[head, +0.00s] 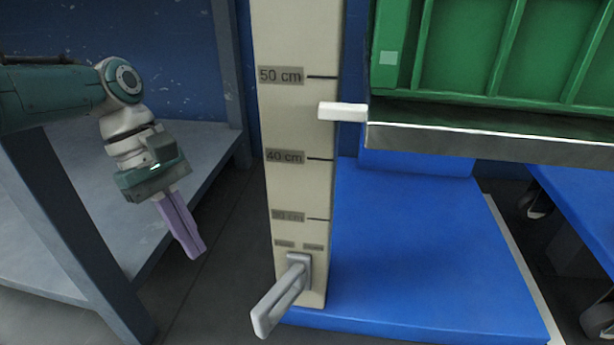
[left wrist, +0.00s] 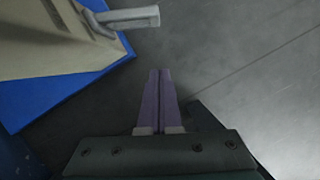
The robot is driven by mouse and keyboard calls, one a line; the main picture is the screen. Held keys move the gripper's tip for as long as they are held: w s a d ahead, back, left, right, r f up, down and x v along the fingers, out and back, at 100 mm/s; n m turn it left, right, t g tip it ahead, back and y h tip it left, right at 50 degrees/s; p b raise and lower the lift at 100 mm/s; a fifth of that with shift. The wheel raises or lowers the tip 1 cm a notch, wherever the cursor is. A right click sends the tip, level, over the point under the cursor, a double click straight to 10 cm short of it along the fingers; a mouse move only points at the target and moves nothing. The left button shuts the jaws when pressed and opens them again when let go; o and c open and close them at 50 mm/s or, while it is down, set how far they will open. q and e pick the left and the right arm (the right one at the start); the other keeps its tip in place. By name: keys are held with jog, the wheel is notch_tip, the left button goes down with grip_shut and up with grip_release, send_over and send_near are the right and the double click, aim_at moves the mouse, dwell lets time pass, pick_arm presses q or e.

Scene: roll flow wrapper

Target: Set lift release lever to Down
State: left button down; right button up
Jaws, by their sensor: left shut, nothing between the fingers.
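The lift release lever (head: 280,297) is a grey handle on a small plate low on the cream post (head: 297,185). It sticks out from the post toward the lower left in the head view. The lever also shows at the top of the left wrist view (left wrist: 130,18). Two small labels above it are too small to read. My left gripper (head: 196,250), with purple fingers, is to the left of the lever and apart from it. Its fingers (left wrist: 160,75) are shut with nothing between them. My right gripper is not in view.
A green crate (head: 480,50) rests on a grey-edged carriage (head: 480,143) right of the post. A white pointer (head: 342,112) sits between the 50 cm and 40 cm marks. A blue base (head: 420,250) lies below. A grey shelf table (head: 60,210) stands behind my left arm.

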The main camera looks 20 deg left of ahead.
aim_at(281, 299)
pick_arm(q)
jog(key=s+d+f+b, duration=0.1)
jog(key=d+f+b, duration=0.6)
jog(key=f, duration=0.2)
jog(key=shift+s+d, duration=0.25)
jog(key=shift+d, duration=0.1)
